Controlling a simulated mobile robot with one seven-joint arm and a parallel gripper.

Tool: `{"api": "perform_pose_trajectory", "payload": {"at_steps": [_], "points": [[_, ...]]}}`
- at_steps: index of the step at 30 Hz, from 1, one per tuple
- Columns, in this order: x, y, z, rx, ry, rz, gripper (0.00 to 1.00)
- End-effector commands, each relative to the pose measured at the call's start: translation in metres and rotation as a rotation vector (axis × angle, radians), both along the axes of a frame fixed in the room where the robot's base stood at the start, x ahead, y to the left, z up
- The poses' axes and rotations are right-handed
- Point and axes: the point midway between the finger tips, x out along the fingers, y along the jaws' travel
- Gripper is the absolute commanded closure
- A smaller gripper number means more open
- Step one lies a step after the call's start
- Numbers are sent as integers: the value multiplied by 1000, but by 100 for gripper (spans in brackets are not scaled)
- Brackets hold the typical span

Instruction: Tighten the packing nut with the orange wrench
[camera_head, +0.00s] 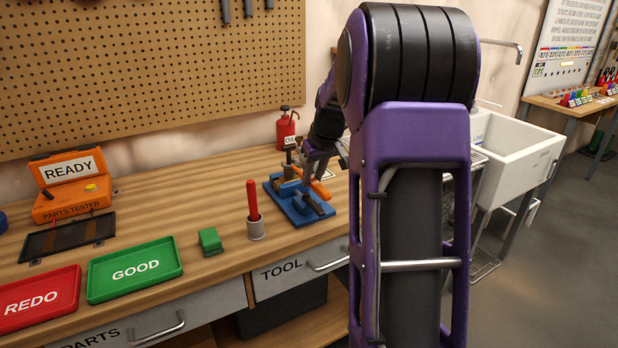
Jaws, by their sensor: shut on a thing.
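The orange wrench (319,187) shows as a short orange bar above the blue fixture (287,210) on the workbench. My gripper (307,174) points down over the fixture and is shut on the wrench. The wrench's jaw end is partly hidden by my gripper. A small brass and dark upright assembly (288,170) stands on the fixture just left of my gripper. The packing nut is too small and too covered to make out, so I cannot tell whether the wrench is around it.
A grey cup with a red-handled tool (254,214) and a green block (210,241) stand left of the fixture. A red oil can (286,128) stands behind. Green GOOD (135,268) and red REDO (35,302) trays and an orange parts tester (72,200) are further left.

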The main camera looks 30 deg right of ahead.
Motion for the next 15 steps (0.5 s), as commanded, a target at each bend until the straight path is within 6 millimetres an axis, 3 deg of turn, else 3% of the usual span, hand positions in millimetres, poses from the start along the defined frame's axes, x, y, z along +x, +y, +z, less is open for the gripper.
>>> {"api": "perform_pose_trajectory", "payload": {"at_steps": [6,15], "points": [[1,-13,1,0,-2,89,100],[1,-14,1,-1,-3,105,100]]}}
